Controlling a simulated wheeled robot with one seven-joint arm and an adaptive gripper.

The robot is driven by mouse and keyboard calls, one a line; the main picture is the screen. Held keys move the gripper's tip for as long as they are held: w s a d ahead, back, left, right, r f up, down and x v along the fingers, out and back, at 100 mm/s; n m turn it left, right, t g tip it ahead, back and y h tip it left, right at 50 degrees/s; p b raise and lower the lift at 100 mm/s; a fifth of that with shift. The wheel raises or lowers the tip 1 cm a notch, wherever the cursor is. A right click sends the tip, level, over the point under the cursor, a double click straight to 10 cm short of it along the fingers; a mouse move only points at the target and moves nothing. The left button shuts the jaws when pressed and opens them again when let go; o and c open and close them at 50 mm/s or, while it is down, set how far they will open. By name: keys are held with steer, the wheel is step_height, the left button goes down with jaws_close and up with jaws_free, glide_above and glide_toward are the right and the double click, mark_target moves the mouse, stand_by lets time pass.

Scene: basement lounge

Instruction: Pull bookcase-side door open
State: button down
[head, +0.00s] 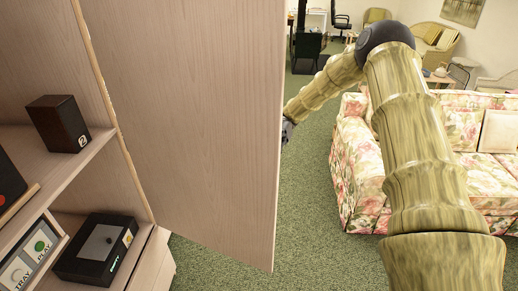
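A tall pale wood door (205,110) stands swung out from the bookcase (85,175), with its hinge side along the bookcase's right edge. Its free edge points into the room, and the shelves are exposed on the left. My arm reaches in from the right. My gripper (288,129) is at the door's free edge, about halfway up the visible part. Most of my gripper is hidden behind the door, so its fingers and any contact cannot be made out.
The shelves hold a dark box (59,123) and a black device (97,249). A floral sofa (355,160) stands right of the door, behind my arm. Green carpet (300,210) is clear between door and sofa. Chairs (308,45) stand at the back.

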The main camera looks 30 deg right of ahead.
steer(key=shift+w+d+r, duration=0.1)
steer(key=shift+w+d, duration=0.05)
steer(key=shift+w, duration=0.1)
steer(key=c, duration=1.4)
jaws_free()
steer(key=o, duration=0.3)
steer(key=shift+a, duration=0.2)
steer(key=shift+d, duration=0.25)
glide_toward(267, 120)
steer(key=a+f, duration=0.1)
steer(key=a, duration=0.1)
steer(key=s+a+f, duration=0.1)
steer(key=a+f, duration=0.1)
steer(key=shift+s+a+f, duration=0.15)
steer(key=shift+a+f, duration=0.05)
steer(key=shift+a, duration=0.2)
